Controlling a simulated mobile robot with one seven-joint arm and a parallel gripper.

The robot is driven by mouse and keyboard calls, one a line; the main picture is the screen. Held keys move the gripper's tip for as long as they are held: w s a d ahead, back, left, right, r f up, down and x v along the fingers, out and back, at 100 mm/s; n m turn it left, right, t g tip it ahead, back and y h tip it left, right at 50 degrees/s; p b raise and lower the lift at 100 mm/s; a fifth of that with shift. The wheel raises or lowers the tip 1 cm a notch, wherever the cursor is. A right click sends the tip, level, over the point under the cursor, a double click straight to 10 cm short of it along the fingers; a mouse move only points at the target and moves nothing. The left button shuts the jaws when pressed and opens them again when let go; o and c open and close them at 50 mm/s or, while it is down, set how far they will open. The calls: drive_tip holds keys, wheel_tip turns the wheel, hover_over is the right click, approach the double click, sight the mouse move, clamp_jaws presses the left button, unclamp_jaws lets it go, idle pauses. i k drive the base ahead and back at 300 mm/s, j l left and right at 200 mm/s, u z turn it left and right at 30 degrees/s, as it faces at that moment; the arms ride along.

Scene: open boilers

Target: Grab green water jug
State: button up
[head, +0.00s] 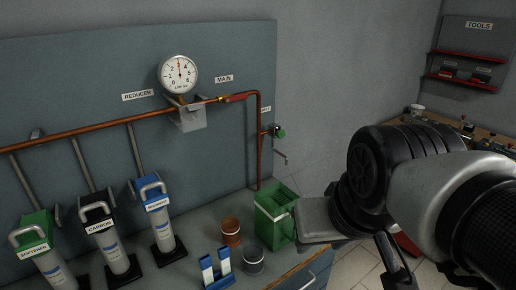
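The green water jug (274,218) stands upright on the bench near its right front corner, below the small tap. It looks like an open-topped, box-shaped container with a pale band on its side. My arm comes in from the right, and my gripper (335,228) is at its end, just right of the jug in the picture. A flat grey part of my arm's end lies close to the jug's right side; I cannot tell if they touch. The fingers are not clearly visible, so their opening and anything between them cannot be made out.
A brown cup (231,233), a grey cup (253,260) and a blue holder (216,271) stand left of the jug. Several handled filter cartridges (159,225) stand further left. A copper pipe (259,150) and tap (278,133) are behind. Open floor (352,268) lies right of the bench.

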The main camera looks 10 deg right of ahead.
sight(274, 224)
drive_tip(key=i+l+u, duration=0.15)
drive_tip(key=l, duration=0.3)
drive_tip(key=i+l+u, duration=0.15)
drive_tip(key=l, duration=0.3)
drive_tip(key=i+l+u, duration=0.15)
drive_tip(key=l, duration=0.3)
